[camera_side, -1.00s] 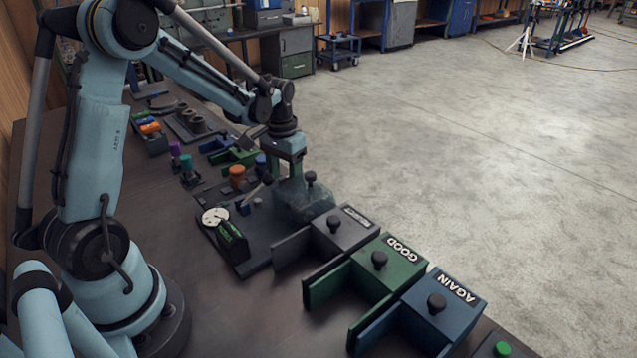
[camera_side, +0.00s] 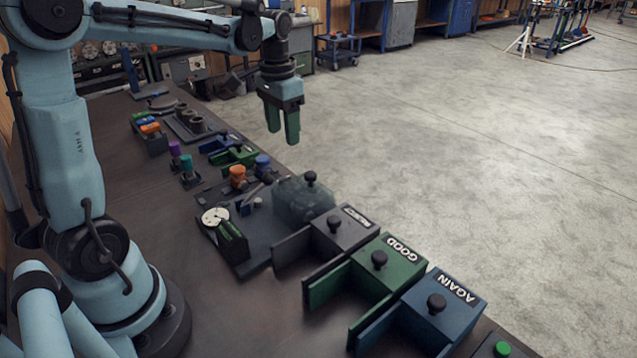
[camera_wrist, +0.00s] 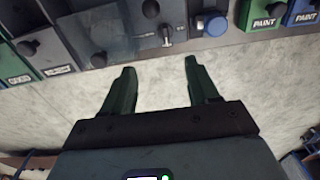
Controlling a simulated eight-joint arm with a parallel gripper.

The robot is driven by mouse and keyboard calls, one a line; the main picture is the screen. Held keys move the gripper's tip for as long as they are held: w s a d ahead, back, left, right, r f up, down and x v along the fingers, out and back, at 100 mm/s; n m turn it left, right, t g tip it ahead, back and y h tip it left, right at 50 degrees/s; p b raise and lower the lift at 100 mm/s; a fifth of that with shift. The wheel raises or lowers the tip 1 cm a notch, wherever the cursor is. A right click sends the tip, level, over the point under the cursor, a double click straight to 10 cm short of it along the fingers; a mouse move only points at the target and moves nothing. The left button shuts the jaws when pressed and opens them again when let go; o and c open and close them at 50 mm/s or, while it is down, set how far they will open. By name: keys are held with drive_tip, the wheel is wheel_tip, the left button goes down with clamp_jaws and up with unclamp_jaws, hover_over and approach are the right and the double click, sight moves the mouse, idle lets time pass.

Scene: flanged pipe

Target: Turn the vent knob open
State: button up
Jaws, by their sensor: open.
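My gripper (camera_side: 282,136) has two green fingers, held apart and empty. It hangs high, past the bench's right edge, behind the clear cover. In the wrist view my gripper (camera_wrist: 159,66) points towards the bench with bare floor between the fingers. A clear domed cover (camera_side: 298,203) with a black knob (camera_side: 311,177) on top sits on a dark base plate (camera_side: 262,232). Beside it are a small metal lever (camera_side: 254,193), an orange cap (camera_side: 237,172) and a blue knob (camera_side: 262,161). The lever also shows in the wrist view (camera_wrist: 165,33). I cannot tell which part is the vent knob.
A white dial (camera_side: 214,216) and a dark green-topped block (camera_side: 232,240) stand on the plate's left. Several small fixtures fill the bench behind. The air around my gripper is clear.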

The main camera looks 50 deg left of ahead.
drive_tip(key=s+d+f+t, duration=0.1)
drive_tip(key=s+d+t, duration=0.5)
drive_tip(key=s+d, duration=0.3)
drive_tip(key=shift+d+f+t, duration=0.2)
drive_tip(key=shift+d+t, duration=0.2)
drive_tip(key=shift+d, duration=1.7)
